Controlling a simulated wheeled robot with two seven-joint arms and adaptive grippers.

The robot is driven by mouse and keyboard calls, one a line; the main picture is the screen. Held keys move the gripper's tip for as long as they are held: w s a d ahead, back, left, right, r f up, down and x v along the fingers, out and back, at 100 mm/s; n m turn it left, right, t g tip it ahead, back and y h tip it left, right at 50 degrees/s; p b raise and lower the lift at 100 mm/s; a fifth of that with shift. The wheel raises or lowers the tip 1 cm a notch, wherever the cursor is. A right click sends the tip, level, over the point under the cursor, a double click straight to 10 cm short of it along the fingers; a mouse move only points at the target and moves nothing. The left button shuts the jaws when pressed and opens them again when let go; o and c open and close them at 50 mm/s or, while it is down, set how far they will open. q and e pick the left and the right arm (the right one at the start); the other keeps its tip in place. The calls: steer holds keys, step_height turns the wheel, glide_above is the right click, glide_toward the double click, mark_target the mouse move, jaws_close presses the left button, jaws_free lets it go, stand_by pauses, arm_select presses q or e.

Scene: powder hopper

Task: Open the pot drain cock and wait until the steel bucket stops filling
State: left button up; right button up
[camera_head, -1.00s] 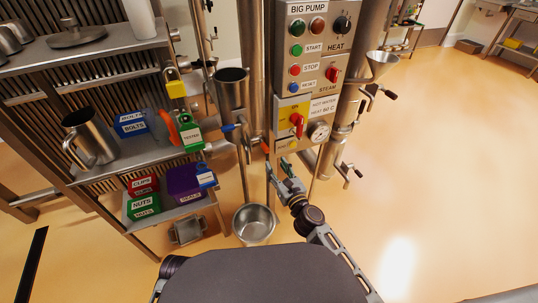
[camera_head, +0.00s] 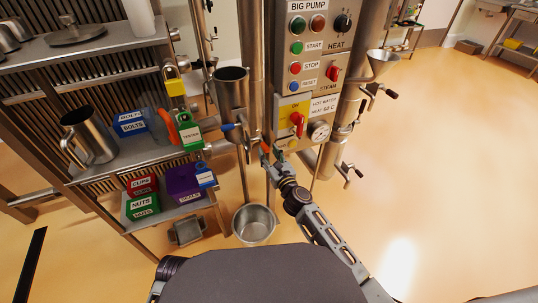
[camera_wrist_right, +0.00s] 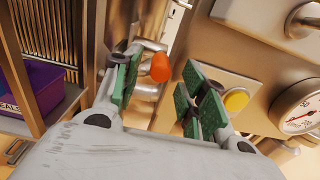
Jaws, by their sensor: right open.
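The steel pot (camera_head: 232,92) stands upright beside the control panel, with a pipe and valve fittings at its lower right. A small orange-red knob (camera_wrist_right: 160,67) shows between my open right fingers in the wrist view; I cannot see contact. My right gripper (camera_head: 273,157) is near those fittings in the head view and partly hides them. Its green finger pads (camera_wrist_right: 124,80) are apart. The steel bucket (camera_head: 254,238) stands on the floor below; its inside looks empty and no stream shows. My left gripper is out of view.
The control panel (camera_head: 312,50) with buttons and a red-handled switch stands close right of the gripper, above a gauge (camera_head: 319,131). A shelf (camera_head: 140,157) with labelled boxes and a steel jug (camera_head: 90,137) is at left.

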steer(key=shift+w+a, duration=0.1)
steer(key=shift+w, duration=0.05)
jaws_close()
stand_by(0.4)
